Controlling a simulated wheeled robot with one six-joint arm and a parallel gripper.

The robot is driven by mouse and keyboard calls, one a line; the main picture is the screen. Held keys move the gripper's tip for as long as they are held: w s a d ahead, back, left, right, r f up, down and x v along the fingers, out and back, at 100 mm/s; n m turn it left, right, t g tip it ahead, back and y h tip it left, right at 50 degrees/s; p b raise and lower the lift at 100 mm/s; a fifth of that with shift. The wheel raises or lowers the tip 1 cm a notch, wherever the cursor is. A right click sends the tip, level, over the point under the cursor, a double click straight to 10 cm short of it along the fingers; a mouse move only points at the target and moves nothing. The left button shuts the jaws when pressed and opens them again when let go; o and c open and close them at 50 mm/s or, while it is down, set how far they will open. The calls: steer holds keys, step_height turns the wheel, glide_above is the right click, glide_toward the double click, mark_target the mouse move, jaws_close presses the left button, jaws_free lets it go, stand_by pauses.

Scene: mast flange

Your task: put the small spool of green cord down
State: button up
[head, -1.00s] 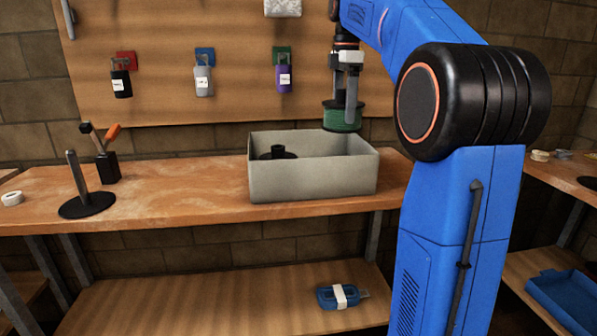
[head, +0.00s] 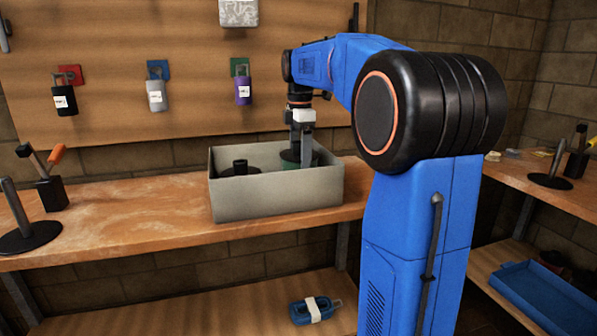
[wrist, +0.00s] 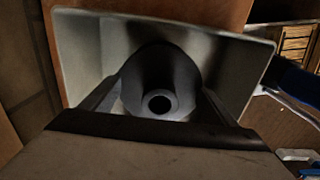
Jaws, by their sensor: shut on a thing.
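The small spool of green cord (head: 289,164) is down inside the grey open box (head: 280,197), toward its right side. It has a dark top, and the box's front wall hides its lower part. My gripper (head: 301,150) reaches down into the box and is shut on the spool. In the wrist view, a dark round disc with a hollow hub (wrist: 160,103) sits between my fingers, with the box walls (wrist: 85,50) around it. I cannot tell whether the spool touches the box floor.
A black round piece with a short post (head: 240,169) stands in the box's left part. The wooden bench (head: 130,212) is mostly clear left of the box. A black stand (head: 28,236) and a tool holder (head: 52,193) stand at its left end. Padlocks hang on the board behind.

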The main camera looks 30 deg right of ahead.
steer(key=shift+f, duration=1.95)
steer(key=o, duration=1.3)
steer(key=shift+f, duration=0.1)
steer(key=shift+o, duration=0.2)
step_height(320, 180, up, 12)
steer(key=shift+s, duration=0.1)
